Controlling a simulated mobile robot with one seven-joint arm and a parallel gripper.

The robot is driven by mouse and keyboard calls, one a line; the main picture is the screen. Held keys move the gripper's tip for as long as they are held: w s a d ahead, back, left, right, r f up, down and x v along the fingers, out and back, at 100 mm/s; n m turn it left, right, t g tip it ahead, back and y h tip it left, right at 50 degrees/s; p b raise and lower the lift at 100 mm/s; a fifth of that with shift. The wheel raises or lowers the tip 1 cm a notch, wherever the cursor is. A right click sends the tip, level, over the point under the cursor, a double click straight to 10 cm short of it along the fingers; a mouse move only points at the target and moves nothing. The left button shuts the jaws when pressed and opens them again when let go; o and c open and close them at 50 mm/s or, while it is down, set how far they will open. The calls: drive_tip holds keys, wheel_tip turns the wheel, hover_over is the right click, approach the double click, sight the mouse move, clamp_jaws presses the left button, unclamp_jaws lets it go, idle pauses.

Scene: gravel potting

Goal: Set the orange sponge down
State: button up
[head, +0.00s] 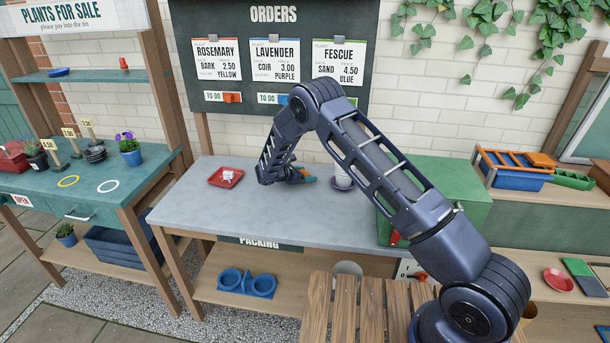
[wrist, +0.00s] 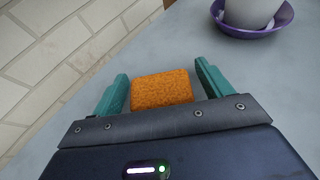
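The orange sponge (wrist: 162,90) lies between the teal fingers of my gripper (wrist: 162,84) in the wrist view. Narrow gaps seem to show between the sponge and the fingers, so the gripper looks slightly open around it. In the head view my gripper (head: 303,175) is low over the grey packing bench (head: 240,215), left of a white pot. The sponge is mostly hidden there by the gripper. It appears to be at or very near the bench top; exact contact is not visible.
A white pot (head: 343,176) in a purple saucer (wrist: 272,28) stands close to the right of my gripper. A green box (head: 455,185) bounds the right. The bench's front middle is clear.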

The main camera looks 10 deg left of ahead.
drive_tip(key=shift+a+r, duration=0.1)
drive_tip(key=shift+r, duration=0.05)
drive_tip(key=v, duration=1.2)
